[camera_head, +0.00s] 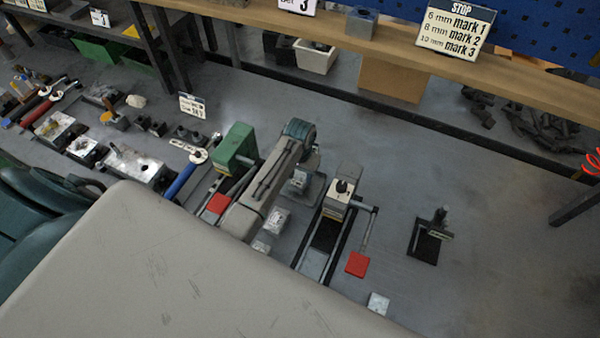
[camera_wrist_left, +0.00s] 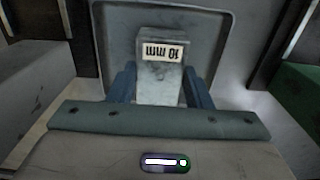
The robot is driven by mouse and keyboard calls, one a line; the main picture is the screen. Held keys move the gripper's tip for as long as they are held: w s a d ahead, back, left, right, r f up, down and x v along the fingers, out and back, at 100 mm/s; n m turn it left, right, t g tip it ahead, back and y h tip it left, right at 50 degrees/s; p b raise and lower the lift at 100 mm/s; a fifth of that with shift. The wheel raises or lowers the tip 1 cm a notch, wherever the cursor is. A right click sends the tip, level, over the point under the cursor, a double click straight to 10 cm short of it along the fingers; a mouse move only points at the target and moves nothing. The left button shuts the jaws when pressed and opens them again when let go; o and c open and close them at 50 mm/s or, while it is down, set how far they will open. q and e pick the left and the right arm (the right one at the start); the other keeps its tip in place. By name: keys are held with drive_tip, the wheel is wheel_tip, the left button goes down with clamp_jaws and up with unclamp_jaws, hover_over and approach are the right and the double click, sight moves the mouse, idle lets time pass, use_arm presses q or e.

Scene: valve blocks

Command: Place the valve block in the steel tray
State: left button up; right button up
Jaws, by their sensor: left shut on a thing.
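The valve block is a grey metal block (camera_wrist_left: 160,82) with a white "10 mm" label, upside down in the left wrist view. My left gripper (camera_wrist_left: 158,72) is shut on it, one blue finger on each side. The grey steel tray (camera_wrist_left: 222,48), with a raised rim, lies behind and below the block in that view. In the head view the block (camera_head: 298,179) shows at the end of my left arm, within the outline of the tray (camera_head: 313,196). I cannot tell whether the block touches the tray floor. My right gripper is not in view.
A green fixture (camera_head: 234,147) stands left of my arm and a beige one (camera_head: 341,190) right of the tray. A black stand (camera_head: 428,238) is farther right. A loose metal block (camera_head: 275,219) lies in front. A sign (camera_head: 455,28) lists sizes and marks. Right bench is mostly free.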

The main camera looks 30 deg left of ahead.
use_arm(q)
drive_tip(key=shift+f, duration=0.4)
drive_tip(key=shift+s+d, duration=0.1)
drive_tip(key=o, duration=1.4)
drive_tip(key=shift+f, duration=0.15)
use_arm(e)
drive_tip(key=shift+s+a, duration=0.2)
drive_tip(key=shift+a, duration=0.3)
